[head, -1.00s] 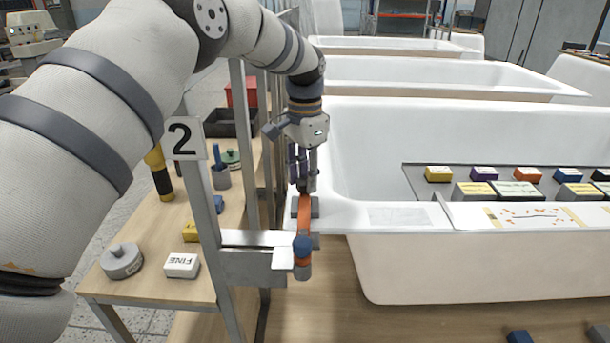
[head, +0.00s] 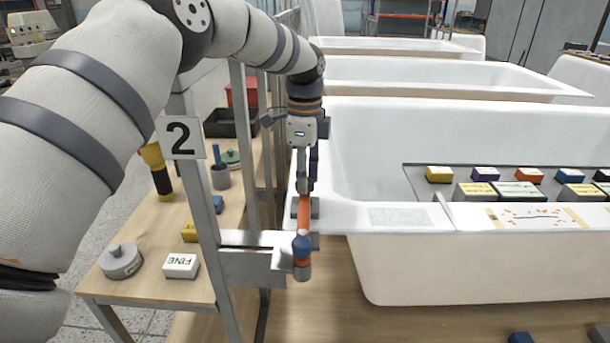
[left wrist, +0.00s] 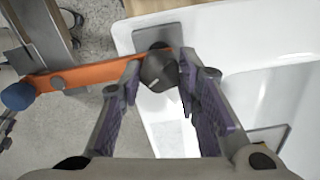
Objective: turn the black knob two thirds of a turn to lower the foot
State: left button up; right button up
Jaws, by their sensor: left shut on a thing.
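The black knob (left wrist: 160,72) shows in the left wrist view with a pale mark on its top, beside the end of an orange clamp arm (left wrist: 92,73). My left gripper (left wrist: 158,75) is shut on the knob, its purple-padded fingers on either side. In the head view my left gripper (head: 306,188) points down at the tub's left corner, and the knob is hidden there. The orange arm (head: 304,211) runs towards me to a blue ball handle (head: 302,245). A grey plate (left wrist: 158,36) lies by the knob on the white rim; I cannot make out the foot clearly. My right gripper is out of view.
The white bathtub (head: 450,270) carries a grey tray (head: 425,185) of coloured blocks across it. A post with a "2" sign (head: 181,138) and a wooden bench (head: 150,285) stand left of the gripper. More tubs stand behind.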

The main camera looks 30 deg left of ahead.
pick_arm(q)
jog(key=shift+f+m, duration=0.1)
jog(key=shift+m, duration=0.4)
jog(key=o, duration=1.1)
jog(key=shift+o, duration=0.2)
notch_tip(320, 180, up, 12)
